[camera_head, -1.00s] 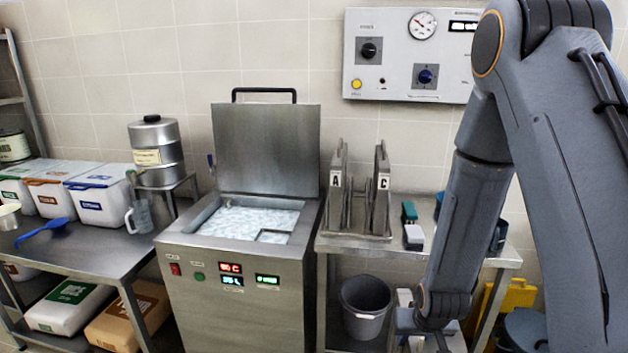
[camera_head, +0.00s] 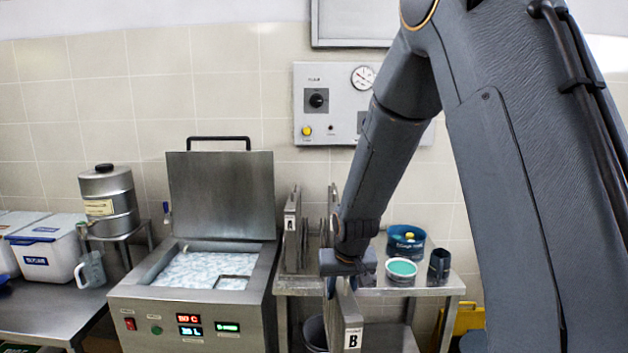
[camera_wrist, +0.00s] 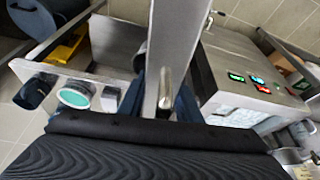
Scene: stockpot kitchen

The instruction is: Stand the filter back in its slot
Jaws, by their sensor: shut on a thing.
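My gripper (camera_head: 342,280) is shut on the top of a grey metal filter plate marked B (camera_head: 353,338), which hangs upright in front of the steel side table. In the wrist view the filter (camera_wrist: 180,45) runs up from between my fingers (camera_wrist: 165,100). The filter rack (camera_head: 298,268) stands behind it on the table, further left, with an upright plate (camera_head: 292,228) at its left side and another (camera_head: 332,205) at its right. My arm hides part of the rack's right side, and its middle slot cannot be seen clearly.
The open tank (camera_head: 205,270) with its raised lid (camera_head: 222,195) stands left of the side table (camera_head: 430,286). A teal-topped round container (camera_head: 401,268), a blue tub (camera_head: 406,240) and a dark cup (camera_head: 439,264) stand on the table's right part. A bucket (camera_head: 315,335) is below.

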